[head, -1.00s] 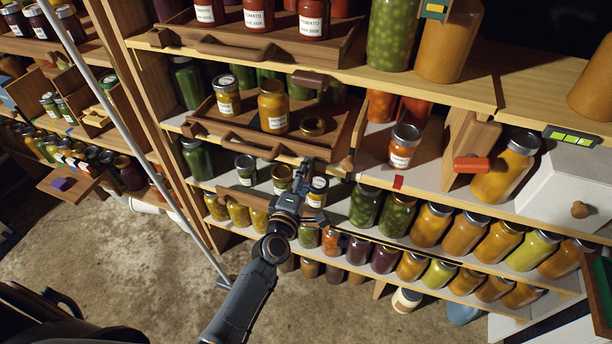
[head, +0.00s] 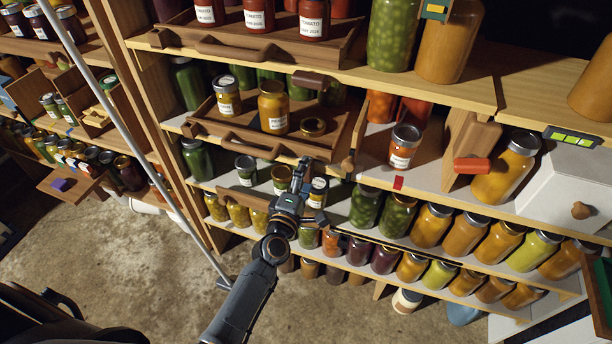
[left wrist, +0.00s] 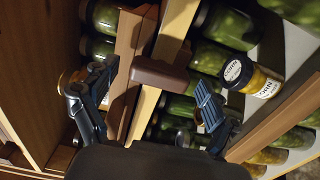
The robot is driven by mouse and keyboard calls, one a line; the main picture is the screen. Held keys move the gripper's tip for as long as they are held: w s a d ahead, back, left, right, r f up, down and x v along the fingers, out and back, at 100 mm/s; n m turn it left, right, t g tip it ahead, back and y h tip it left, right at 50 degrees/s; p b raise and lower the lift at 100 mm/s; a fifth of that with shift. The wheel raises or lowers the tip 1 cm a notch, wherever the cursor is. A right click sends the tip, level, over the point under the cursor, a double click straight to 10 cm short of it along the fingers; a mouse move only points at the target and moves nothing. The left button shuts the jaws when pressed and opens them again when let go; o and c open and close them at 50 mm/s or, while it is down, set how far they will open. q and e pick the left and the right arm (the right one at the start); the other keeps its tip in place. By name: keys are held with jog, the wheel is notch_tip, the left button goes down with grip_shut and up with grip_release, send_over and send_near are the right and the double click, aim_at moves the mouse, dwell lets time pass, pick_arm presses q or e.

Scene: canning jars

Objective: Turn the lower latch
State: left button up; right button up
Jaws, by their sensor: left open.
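My left gripper (head: 302,168) is at the front edge of the shelf under the lower wooden tray, in the middle of the head view. In the left wrist view its two fingers (left wrist: 152,98) are apart. A dark brown rounded wooden latch (left wrist: 160,76) sits across the pale shelf edge, in the gap between the fingers and a little beyond them. I cannot tell whether either finger touches it. In the head view the gripper hides most of this spot; a brown end (head: 348,164) shows just to its right. My right gripper is not in view.
A similar brown latch (head: 310,79) is on the shelf edge above. The lower tray (head: 225,133) holds jars and a lid. A labelled corn jar (left wrist: 250,78) stands close beside the right finger in the wrist view. Jars line the shelf below. The floor (head: 120,260) in front is clear.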

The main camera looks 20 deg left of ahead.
pick_arm(q)
jog(key=shift+s, duration=0.1)
jog(key=s, duration=1.2)
jog(key=shift+a, duration=0.2)
jog(key=shift+w, duration=0.1)
jog(key=s+f+m+g, duration=0.3)
jog(key=s+f+m, duration=0.1)
jog(key=f, duration=0.6)
jog(key=s+d+f+m+g+h, duration=0.1)
jog(key=s+f+m+g, duration=0.25)
jog(key=f, duration=0.75)
jog(key=s+f+m+g, duration=0.2)
jog(key=s+f+m, duration=0.2)
jog(key=f, duration=0.6)
jog(key=s+a+f+m+g, duration=0.2)
jog(key=s+f, duration=0.3)
jog(key=s, duration=0.4)
jog(key=s+a+f+m+g+y, duration=0.1)
jog(key=s+a+f+m+g, duration=0.1)
jog(key=s+f, duration=0.4)
jog(key=s+a+f+m+g, duration=0.3)
jog(key=s+f+m+g, duration=0.1)
jog(key=s, duration=0.8)
jog(key=shift+f+m+y, duration=0.3)
jog(key=shift+f+m, duration=0.05)
jog(key=shift+f, duration=0.55)
jog(key=shift+g, duration=0.25)
